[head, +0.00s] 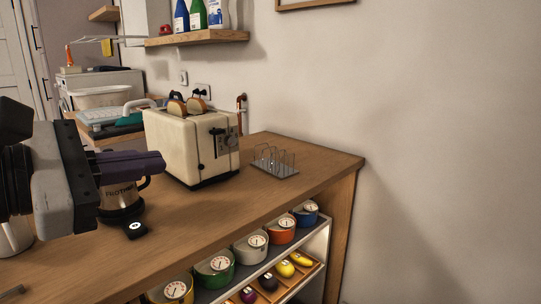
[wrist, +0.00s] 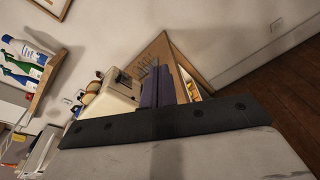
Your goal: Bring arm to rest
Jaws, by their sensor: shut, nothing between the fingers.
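My gripper (head: 158,165) reaches in from the left in the head view, above the wooden counter (head: 230,205). Its purple fingers are shut and empty, in front of the cream toaster (head: 185,148) in the picture. In the wrist view the closed fingers (wrist: 166,85) point away from the camera, with the toaster (wrist: 108,104) to their left.
Two brown slices stick out of the toaster. A wire toast rack (head: 275,162) stands to its right. Below the counter, a shelf (head: 280,252) holds several coloured pots and fruit. A wall shelf (head: 200,38) carries bottles. The counter's right end is mostly clear.

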